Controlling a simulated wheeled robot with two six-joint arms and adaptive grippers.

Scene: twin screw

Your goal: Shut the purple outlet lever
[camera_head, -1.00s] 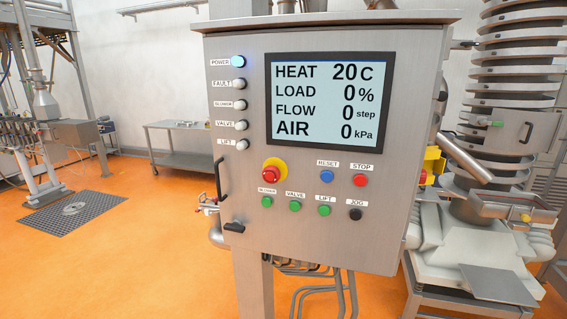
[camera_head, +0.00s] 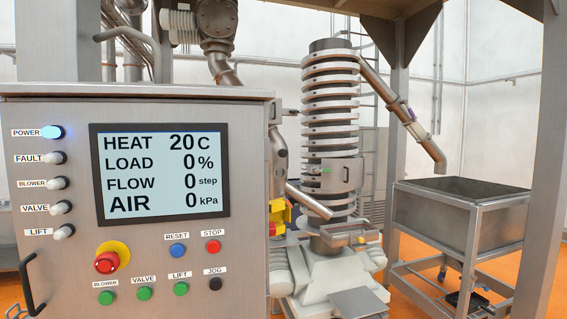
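A small purple part, apparently the outlet lever (camera_head: 411,114), shows on the sloping outlet pipe (camera_head: 385,90) at the upper right. The pipe comes off the top of the ringed spiral column (camera_head: 330,120) and ends above an open metal bin (camera_head: 465,185). The lever is small and far off, and I cannot tell whether it is open or shut. Neither of my grippers is in view.
A grey control cabinet (camera_head: 60,270) with a lit screen (camera_head: 160,174) and buttons fills the left foreground. Steel posts (camera_head: 549,170) stand at the right. The wheeled bin stands on orange floor behind them. Yellow and red parts (camera_head: 279,218) sit beside the cabinet.

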